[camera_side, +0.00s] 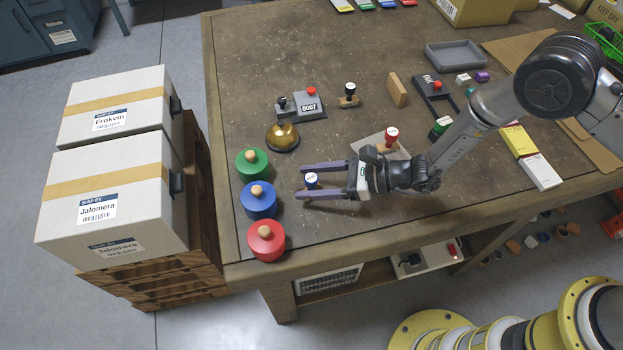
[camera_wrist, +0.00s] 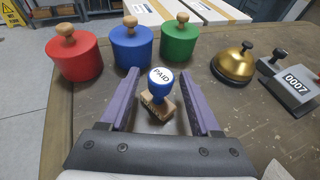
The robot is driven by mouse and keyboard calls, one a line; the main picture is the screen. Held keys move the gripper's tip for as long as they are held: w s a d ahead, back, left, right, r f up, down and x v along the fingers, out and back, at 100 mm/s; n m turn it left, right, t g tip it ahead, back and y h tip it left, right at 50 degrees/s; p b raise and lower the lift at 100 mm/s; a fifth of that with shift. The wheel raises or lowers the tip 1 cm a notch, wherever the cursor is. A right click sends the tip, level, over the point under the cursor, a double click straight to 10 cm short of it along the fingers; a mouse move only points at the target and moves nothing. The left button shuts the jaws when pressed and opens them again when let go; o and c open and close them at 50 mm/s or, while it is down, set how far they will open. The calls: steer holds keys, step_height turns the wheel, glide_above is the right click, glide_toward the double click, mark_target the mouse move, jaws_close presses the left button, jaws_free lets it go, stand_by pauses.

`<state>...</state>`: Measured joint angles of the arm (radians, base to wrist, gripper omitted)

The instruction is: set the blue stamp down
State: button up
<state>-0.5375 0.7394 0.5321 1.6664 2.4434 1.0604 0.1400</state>
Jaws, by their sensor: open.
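The blue stamp (camera_side: 311,180) stands on the table between the fingers of my gripper (camera_side: 323,181), close to the blue round pot. In the wrist view the blue stamp (camera_wrist: 160,80) shows a blue knob with a white "PAID" label on a wooden base. It looks upright or nearly so. The purple fingers of my gripper (camera_wrist: 162,95) lie on either side of it, with visible gaps, and do not hold it.
Green (camera_side: 252,166), blue (camera_side: 259,200) and red (camera_side: 266,241) round pots with wooden knobs line the left table edge, ahead of the fingers. A brass bell (camera_side: 283,138) and a grey number stamper (camera_side: 303,105) stand behind. A red-topped stamp (camera_side: 391,138) is near my wrist.

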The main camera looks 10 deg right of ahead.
steer(key=v, duration=1.2)
steer(key=shift+r, duration=0.1)
steer(key=s+d+r+n+g, duration=0.2)
steer(key=s+r+n+g, duration=0.1)
steer(key=s+r+n, duration=0.4)
steer(key=s+d+r+n+g, duration=0.25)
steer(key=r+n, duration=0.25)
steer(key=r, duration=0.4)
steer(key=s+d+r+n+t+h, duration=0.2)
steer(key=s+d+n+h, duration=0.1)
steer(key=d, duration=0.5)
steer(key=s+d+r+n+t+h, duration=0.1)
steer(key=s+d+n+h, duration=0.3)
steer(key=d, duration=0.4)
steer(key=s+d+r+n+t+h, duration=0.2)
steer(key=s+d+r+n+h, duration=0.1)
steer(key=d, duration=0.5)
steer(key=s+h, duration=0.1)
steer(key=h, duration=0.1)
steer(key=shift+s+d+n+t+h, duration=0.3)
steer(key=shift+s+d+t+h, duration=0.05)
steer(key=shift+h, duration=0.05)
